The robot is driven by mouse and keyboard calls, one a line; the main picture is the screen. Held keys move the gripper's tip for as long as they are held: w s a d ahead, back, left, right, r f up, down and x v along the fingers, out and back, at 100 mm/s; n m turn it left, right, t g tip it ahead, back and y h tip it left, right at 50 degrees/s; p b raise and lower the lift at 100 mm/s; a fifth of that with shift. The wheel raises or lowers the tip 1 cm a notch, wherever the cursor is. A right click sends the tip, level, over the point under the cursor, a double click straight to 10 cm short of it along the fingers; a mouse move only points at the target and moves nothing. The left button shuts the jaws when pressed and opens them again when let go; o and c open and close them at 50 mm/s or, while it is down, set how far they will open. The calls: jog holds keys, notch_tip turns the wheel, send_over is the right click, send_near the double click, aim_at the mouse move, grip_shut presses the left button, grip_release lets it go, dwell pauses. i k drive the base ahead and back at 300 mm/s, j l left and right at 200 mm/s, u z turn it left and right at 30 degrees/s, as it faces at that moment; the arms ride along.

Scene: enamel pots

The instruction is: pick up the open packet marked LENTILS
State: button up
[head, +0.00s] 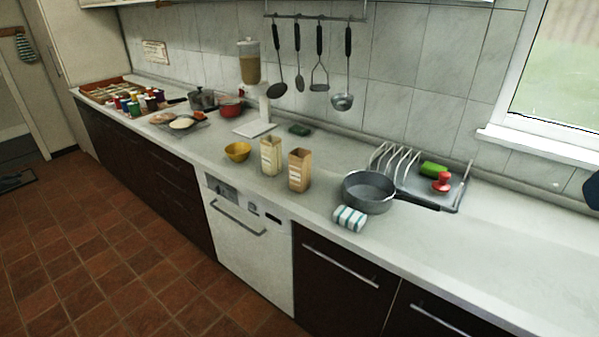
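Two open-topped packets stand upright on the counter (322,205) above the white appliance. The left one is a pale cream packet (271,156). The right one is a tan-brown packet (299,171), a little nearer the front edge and apart from the other. Each has a light label, but the print is too small to read, so I cannot tell which is marked LENTILS. My gripper is not in view.
A yellow bowl (237,152) stands left of the packets. A grey pan (368,192) and a striped cloth (349,218) lie to their right, before a dish rack (451,195). Utensils hang from a wall rail (318,17). The tiled floor (115,262) in front is clear.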

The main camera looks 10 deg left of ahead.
aim_at(300, 159)
jog(key=i+j, duration=0.15)
jog(key=j, duration=0.35)
jog(key=i+j+z, duration=0.15)
jog(key=j, duration=0.4)
jog(key=i+j, duration=0.2)
jog(key=j, duration=0.3)
jog(key=i+j+z, duration=0.1)
jog(key=j, duration=0.45)
jog(key=i+j+z, duration=0.1)
jog(key=j, duration=0.45)
jog(key=i+j, duration=0.15)
jog(key=j, duration=0.4)
jog(key=i+j+z, duration=0.1)
jog(key=j, duration=0.45)
